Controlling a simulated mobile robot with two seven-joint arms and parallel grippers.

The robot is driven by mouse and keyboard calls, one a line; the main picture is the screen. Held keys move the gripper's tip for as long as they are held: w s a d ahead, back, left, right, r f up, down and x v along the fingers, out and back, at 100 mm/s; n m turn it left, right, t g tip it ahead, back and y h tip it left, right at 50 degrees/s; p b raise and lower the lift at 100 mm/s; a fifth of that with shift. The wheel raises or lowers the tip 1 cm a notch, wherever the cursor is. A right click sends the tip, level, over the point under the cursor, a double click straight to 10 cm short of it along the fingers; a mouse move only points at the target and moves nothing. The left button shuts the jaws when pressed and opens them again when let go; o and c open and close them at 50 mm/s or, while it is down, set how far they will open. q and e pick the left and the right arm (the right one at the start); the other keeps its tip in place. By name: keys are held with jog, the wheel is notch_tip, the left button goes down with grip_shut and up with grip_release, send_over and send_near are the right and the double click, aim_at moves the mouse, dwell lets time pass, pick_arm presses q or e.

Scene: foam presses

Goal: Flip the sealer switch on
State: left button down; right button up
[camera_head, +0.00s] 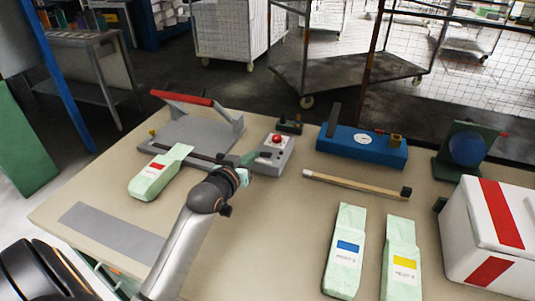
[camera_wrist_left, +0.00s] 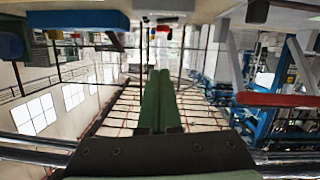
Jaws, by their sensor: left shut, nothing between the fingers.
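The sealer (camera_head: 190,132) is a grey press with a red handle bar, at the left of the table in the head view. Its red bar (camera_wrist_left: 278,100) also shows at the right of the left wrist view, which is upside down. A small grey box (camera_head: 273,158) with a red knob (camera_head: 277,139) on top stands just right of the sealer; I cannot make out a switch lever on it. My left gripper (camera_head: 251,157) is at the left side of this box, its green fingers (camera_wrist_left: 160,100) shut and empty. I cannot tell whether they touch the box. My right gripper is not in view.
Green-white bags lie left (camera_head: 160,174) and front right (camera_head: 345,250). A blue scale-like device (camera_head: 362,147), a wooden stick (camera_head: 350,184) and a white box with red stripes (camera_head: 490,235) stand to the right.

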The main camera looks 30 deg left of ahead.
pick_arm(q)
send_over(267, 162)
jog(key=shift+a+f, duration=0.25)
jog(key=shift+f, duration=0.85)
notch_tip(267, 162, down, 3)
jog(key=shift+d+r, duration=0.15)
jog(key=shift+d+f, duration=0.1)
jog(key=shift+f, duration=0.6)
